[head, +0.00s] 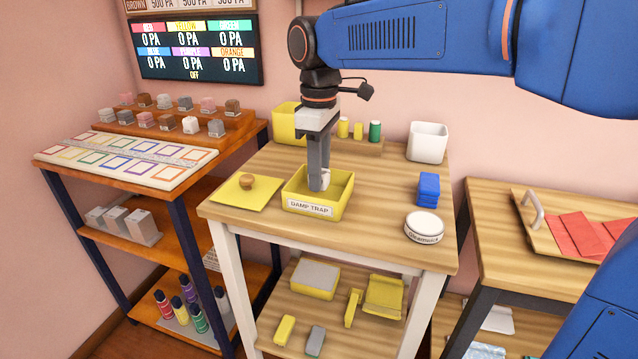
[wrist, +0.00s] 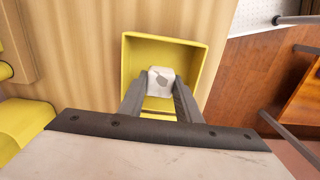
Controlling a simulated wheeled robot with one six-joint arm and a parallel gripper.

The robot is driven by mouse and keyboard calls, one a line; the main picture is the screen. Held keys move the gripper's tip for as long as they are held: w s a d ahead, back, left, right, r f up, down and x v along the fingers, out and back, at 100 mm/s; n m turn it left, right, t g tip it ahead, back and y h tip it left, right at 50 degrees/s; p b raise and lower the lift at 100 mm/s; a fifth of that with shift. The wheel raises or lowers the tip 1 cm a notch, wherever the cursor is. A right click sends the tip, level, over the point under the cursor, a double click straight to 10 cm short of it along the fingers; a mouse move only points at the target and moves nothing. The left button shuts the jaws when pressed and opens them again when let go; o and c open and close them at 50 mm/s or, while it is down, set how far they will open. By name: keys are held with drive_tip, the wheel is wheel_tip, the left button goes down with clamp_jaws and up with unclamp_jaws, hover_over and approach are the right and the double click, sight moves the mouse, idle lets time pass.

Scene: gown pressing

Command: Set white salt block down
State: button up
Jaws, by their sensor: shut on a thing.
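My gripper (head: 319,185) points down into the yellow box labelled "DAMP TRAP" (head: 342,187) on the middle table. In the wrist view, my gripper (wrist: 160,88) has its two fingers closed on the white salt block (wrist: 161,76). The block is inside the walls of the yellow damp trap (wrist: 165,41). In the head view the block shows only as a small pale patch between the fingertips (head: 325,178). I cannot tell whether the block touches the box floor.
A yellow lid with a wooden knob (head: 246,183) lies left of the box. Yellow containers stand behind. Bare wood lies between box and tin.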

drive_tip(key=shift+f, duration=1.5)
drive_tip(key=shift+f, duration=0.15)
drive_tip(key=o, duration=1.1)
drive_tip(key=shift+c, duration=0.2)
wheel_tip(320, 180, up, 12)
drive_tip(key=shift+r, duration=0.15)
